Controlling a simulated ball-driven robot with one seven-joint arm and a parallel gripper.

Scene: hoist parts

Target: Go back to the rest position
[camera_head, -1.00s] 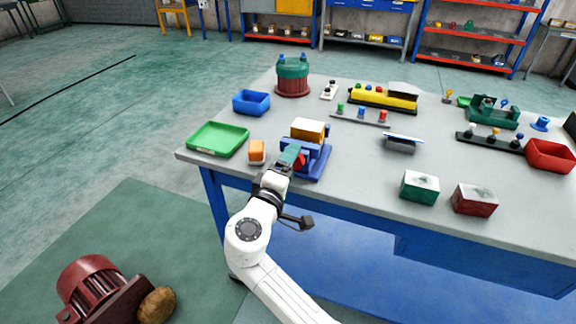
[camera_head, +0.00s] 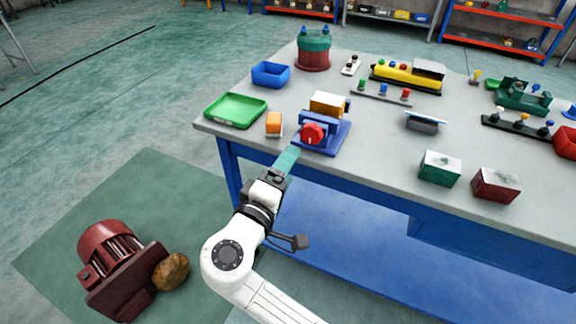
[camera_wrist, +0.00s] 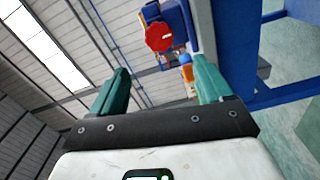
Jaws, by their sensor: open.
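My gripper (camera_head: 288,160) is open and empty at the front edge of the grey workbench (camera_head: 375,150), apart from the things on it. Its two green fingers (camera_wrist: 160,90) stand wide apart in the wrist view. A blue fixture (camera_head: 335,138) with a red knob (camera_head: 312,133) stands on the bench just beyond the fingertips. The red knob also shows in the wrist view (camera_wrist: 159,37), beyond the fingers. A yellow-orange block (camera_head: 326,104) sits at the back of the fixture.
Near the fixture are an orange block (camera_head: 274,123), a green tray (camera_head: 236,110) and a blue bin (camera_head: 272,74). Green (camera_head: 439,168) and red (camera_head: 495,184) blocks stand right.

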